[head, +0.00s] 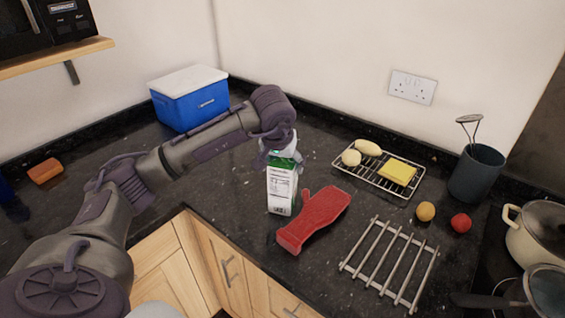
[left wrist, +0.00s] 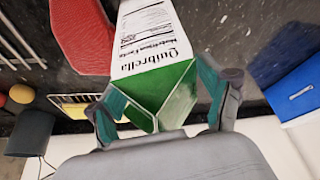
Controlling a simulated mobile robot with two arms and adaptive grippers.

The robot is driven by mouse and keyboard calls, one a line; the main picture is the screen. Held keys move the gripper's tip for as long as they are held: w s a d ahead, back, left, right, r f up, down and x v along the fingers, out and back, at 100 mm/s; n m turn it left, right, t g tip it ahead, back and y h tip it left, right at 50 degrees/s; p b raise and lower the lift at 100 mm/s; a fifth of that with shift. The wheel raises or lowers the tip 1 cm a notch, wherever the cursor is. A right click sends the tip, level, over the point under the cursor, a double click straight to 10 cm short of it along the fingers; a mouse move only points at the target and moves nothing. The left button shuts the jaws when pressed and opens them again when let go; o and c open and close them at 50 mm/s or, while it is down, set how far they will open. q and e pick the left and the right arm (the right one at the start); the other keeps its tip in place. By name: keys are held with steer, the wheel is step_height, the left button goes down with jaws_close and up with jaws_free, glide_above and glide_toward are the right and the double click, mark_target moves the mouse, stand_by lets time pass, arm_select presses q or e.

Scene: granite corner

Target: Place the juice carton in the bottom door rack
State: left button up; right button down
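The juice carton (head: 281,188) is white with a green top and printed text. It is upright by the counter's inner corner, just left of the red oven mitt; I cannot tell whether its base touches the counter. My left gripper (head: 280,150) is over it from above, with its fingers on either side of the green top. In the left wrist view, both finger pads (left wrist: 160,98) meet the sides of the carton (left wrist: 152,45), so the gripper looks shut on it. My right gripper is out of view. No fridge or door rack shows.
A red oven mitt (head: 314,216) lies beside the carton. Further right are a metal trivet (head: 387,262), a wire rack (head: 352,173) with food and a sponge, a utensil pot (head: 476,174) and pans (head: 540,232). A blue cooler (head: 190,103) stands at the back left.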

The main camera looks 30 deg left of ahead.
arm_select(q)
steer(key=shift+o, duration=0.7)
steer(key=shift+r, duration=0.15)
